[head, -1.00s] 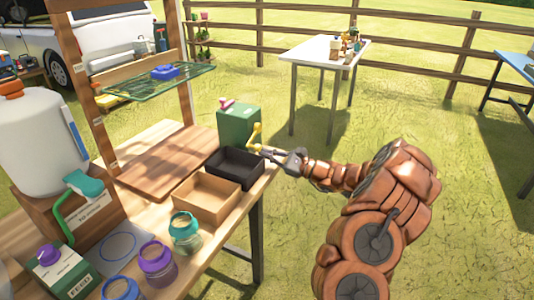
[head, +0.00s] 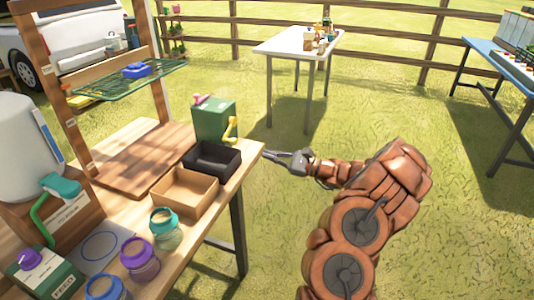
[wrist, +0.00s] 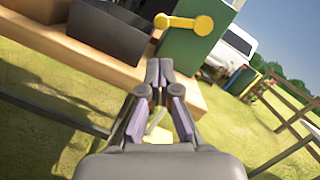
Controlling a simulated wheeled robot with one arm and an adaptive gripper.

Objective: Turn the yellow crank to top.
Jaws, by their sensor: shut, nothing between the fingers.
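The yellow crank (head: 230,129) is on the right side of a green box (head: 211,119) at the far end of the wooden table. In the head view its arm runs at a slant, one end higher than the other. In the wrist view the crank (wrist: 184,23) spans sideways in the tilted picture, with a rounded end at each side. My gripper (head: 267,155) is shut and empty, just off the table's right edge, lower and to the right of the crank. In the wrist view its closed fingertips (wrist: 159,68) point toward the crank with a gap between.
A black tray (head: 207,168) sits in front of the green box, and a tan tray (head: 184,205) is nearer. Jars with coloured lids, such as the teal one (head: 165,220), line the near right edge. A pink knob (head: 199,99) tops the box. Grass lies open right of the table.

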